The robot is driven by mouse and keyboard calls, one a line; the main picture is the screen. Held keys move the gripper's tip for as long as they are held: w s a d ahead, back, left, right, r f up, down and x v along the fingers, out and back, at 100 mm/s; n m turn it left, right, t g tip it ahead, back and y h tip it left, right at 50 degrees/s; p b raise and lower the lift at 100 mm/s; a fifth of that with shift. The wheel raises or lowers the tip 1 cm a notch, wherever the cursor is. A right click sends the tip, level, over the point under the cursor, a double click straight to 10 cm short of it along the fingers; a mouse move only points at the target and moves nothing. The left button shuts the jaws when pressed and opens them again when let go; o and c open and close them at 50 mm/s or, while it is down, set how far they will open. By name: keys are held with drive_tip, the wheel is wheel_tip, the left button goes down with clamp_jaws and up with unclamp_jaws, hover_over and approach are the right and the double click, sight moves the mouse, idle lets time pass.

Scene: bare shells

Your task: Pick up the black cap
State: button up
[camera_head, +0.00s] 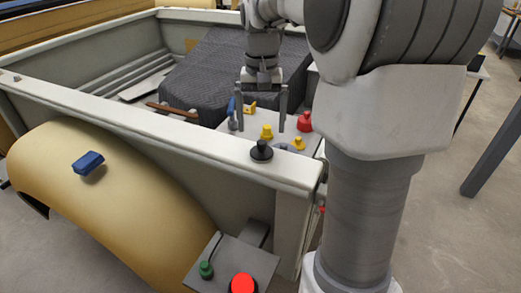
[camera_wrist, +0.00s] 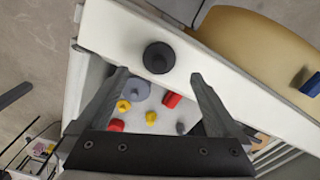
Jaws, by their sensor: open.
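The black cap (camera_head: 261,151) is a round, dark piece with a raised top. It sits on the white ledge (camera_head: 150,122) near the ledge's right end. In the wrist view the black cap (camera_wrist: 158,57) shows just beyond the fingertips, roughly centred between them. My gripper (camera_head: 262,130) is open and points down, with its fingers behind the cap in the head view. In the wrist view, nothing is between the pads of my gripper (camera_wrist: 160,76), and the fingers appear apart from the cap.
Behind the ledge, red caps (camera_head: 304,122), yellow caps (camera_head: 267,131) and grey and blue pieces sit on a pale surface close to my fingers. A blue block (camera_head: 88,162) rests on the curved yellow panel (camera_head: 130,190). A grey box (camera_head: 225,262) with green and red knobs is in front.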

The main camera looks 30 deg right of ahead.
sight(262, 142)
drive_tip(key=shift+w+d+f, duration=0.1)
drive_tip(key=shift+f, duration=1.65)
drive_tip(key=shift+w+d+f, duration=0.1)
drive_tip(key=shift+f, duration=1.6)
drive_tip(key=c, duration=1.3)
